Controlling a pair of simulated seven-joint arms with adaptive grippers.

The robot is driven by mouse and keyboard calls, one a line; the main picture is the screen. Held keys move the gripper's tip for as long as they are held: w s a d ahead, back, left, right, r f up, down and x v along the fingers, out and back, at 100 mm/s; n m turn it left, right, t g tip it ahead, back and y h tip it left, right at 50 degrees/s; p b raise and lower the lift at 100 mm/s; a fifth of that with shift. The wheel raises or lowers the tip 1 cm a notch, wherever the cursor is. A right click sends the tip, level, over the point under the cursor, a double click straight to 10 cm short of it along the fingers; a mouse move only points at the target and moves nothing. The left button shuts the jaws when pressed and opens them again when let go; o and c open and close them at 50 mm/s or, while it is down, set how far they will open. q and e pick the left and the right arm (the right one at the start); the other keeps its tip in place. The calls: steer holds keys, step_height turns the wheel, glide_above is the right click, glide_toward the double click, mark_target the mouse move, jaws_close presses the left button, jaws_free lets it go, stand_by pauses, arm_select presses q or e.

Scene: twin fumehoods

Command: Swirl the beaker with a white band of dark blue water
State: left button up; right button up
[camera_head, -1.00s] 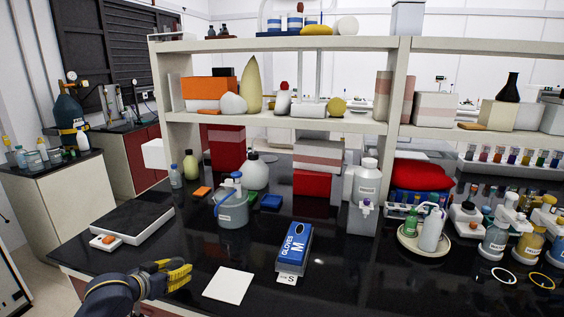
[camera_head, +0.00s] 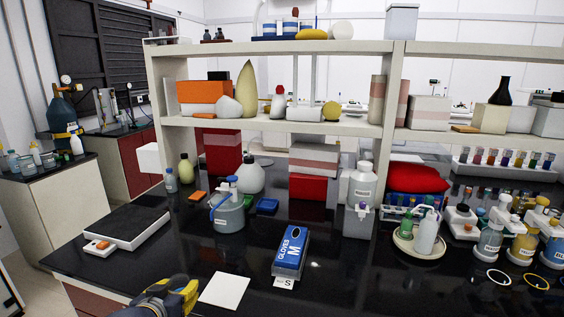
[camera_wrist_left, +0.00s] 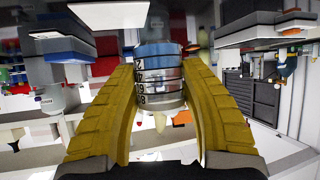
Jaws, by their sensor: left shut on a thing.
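My left gripper (camera_head: 186,293) is at the bottom edge of the head view, left of a white square sheet (camera_head: 224,291). In the left wrist view its two yellow fingers (camera_wrist_left: 160,108) are shut on the sides of a clear beaker (camera_wrist_left: 160,88). The beaker has printed marks, a pale band and a dark blue layer. That view is turned over, with the bench at the top. In the head view the beaker is hidden or too small to make out. My right gripper is not in view.
A blue glove box (camera_head: 291,250) lies right of the sheet. Several bottles and a round tray (camera_head: 419,246) crowd the right. The bench's front edge is close to my gripper.

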arm_select(q)
steer(key=d, duration=0.5)
stand_by(1.1)
stand_by(0.7)
